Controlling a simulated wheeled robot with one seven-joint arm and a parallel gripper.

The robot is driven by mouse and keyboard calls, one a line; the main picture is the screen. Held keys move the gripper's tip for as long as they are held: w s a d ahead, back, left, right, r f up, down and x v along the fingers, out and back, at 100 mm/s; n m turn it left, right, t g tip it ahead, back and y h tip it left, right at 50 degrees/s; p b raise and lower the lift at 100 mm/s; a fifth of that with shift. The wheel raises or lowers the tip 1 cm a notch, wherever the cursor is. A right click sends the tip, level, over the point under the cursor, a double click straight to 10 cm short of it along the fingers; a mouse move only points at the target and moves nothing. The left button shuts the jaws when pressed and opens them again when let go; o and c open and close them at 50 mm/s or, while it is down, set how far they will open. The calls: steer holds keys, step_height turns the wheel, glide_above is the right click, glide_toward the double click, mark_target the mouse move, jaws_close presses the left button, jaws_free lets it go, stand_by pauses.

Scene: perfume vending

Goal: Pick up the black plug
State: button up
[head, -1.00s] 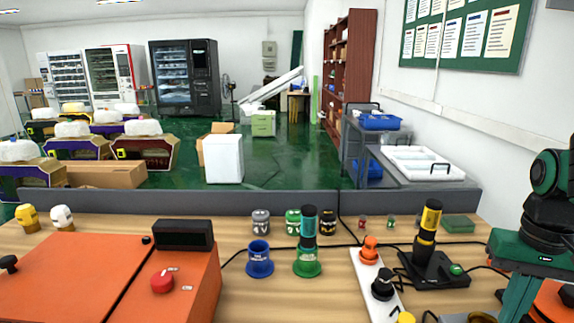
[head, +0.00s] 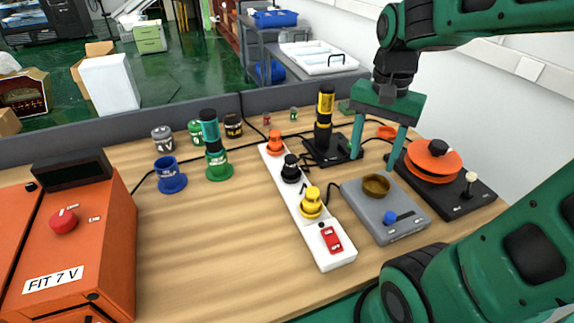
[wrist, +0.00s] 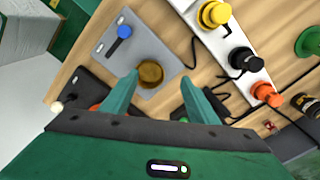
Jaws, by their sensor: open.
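The black plug (head: 291,170) sits upright on the white power strip (head: 330,257), between an orange plug (head: 275,142) and a yellow plug (head: 311,204). In the wrist view the black plug (wrist: 243,60) shows at the upper right, outside the span of the fingers. My gripper (head: 377,156) is open and empty, pointing down over the far right of the table, to the right of the power strip. In the wrist view my gripper (wrist: 170,82) has its fingers apart, with a grey device (wrist: 140,55) below and beyond them.
The grey device (head: 403,226) with a brown bowl and blue knob stands right of the strip. A black device with an orange disc (head: 433,160) and a black base with a yellow-black cylinder (head: 325,110) stand near my gripper.

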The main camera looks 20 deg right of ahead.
steer(key=w+a+r+m, duration=0.2)
steer(key=w+a+m, duration=0.1)
steer(key=w+a, duration=0.35)
steer(key=r+m, duration=0.1)
steer(key=m, duration=0.2)
glide_above(291, 157)
steer(key=shift+w+r, duration=0.1)
steer(key=shift+r, duration=0.05)
steer(key=shift+a, duration=0.15)
step_height(291, 157, down, 11)
steer(key=shift+r, duration=0.1)
steer(key=c, duration=1.2)
steer(key=shift+r, duration=0.15)
